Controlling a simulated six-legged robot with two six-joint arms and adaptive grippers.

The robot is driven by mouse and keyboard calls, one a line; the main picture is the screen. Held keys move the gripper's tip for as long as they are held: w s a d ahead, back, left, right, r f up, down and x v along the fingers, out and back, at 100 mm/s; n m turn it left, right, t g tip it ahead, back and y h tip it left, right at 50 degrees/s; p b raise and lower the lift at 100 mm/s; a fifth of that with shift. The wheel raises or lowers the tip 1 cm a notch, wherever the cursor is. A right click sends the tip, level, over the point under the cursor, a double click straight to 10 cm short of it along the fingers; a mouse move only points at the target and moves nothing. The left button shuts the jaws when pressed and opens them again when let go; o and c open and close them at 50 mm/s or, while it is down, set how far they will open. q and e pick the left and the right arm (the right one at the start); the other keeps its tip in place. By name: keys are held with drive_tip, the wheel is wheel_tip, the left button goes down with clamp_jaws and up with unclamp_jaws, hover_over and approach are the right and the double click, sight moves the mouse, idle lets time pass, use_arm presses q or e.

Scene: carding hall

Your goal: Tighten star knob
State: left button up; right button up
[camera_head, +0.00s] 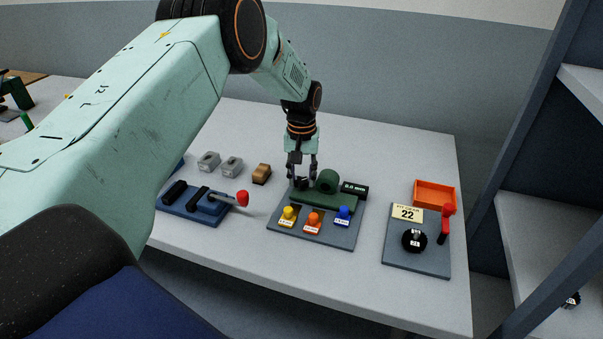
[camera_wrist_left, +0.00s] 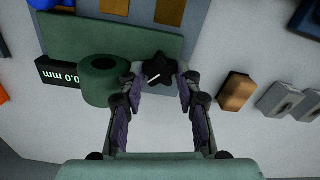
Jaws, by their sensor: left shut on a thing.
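The star knob (camera_wrist_left: 161,69) is black with a pale line on its face. In the left wrist view it sits beside a green ring-shaped part (camera_wrist_left: 104,80) on a green block. My left gripper (camera_head: 303,180) reaches down over the grey base plate (camera_head: 318,236) at the middle of the table. It is shut on the star knob, with one finger on each side, as the left wrist view (camera_wrist_left: 160,82) shows. In the head view the knob is mostly hidden between the fingers, left of the green ring. My right gripper is not in view.
Yellow (camera_head: 288,214), orange (camera_head: 312,222) and blue (camera_head: 343,214) knobs stand at the plate's front. A small black display (camera_head: 355,190) is behind them. A blue fixture with a red-ended lever (camera_head: 242,198) is left; a plate with a dial (camera_head: 414,240) and an orange tray (camera_head: 435,193) are right.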

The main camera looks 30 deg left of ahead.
use_arm(q)
drive_tip(key=m, duration=0.6)
drive_tip(key=shift+s+d+f, duration=0.1)
drive_tip(key=shift+s+f, duration=0.1)
drive_tip(key=shift+s, duration=0.05)
drive_tip(key=m, duration=0.7)
drive_tip(key=shift+m, duration=0.4)
drive_tip(key=m+b, duration=0.1)
drive_tip(key=m, duration=1.2)
drive_tip(key=shift+r+m, duration=0.1)
drive_tip(key=shift+m, duration=0.2)
drive_tip(key=shift+w, duration=0.1)
drive_tip(key=shift+m, duration=0.3)
drive_tip(key=o, duration=0.8)
drive_tip(key=shift+r, duration=0.1)
drive_tip(key=shift+c, duration=0.2)
drive_tip(key=shift+o, duration=0.7)
drive_tip(key=shift+a, duration=0.2)
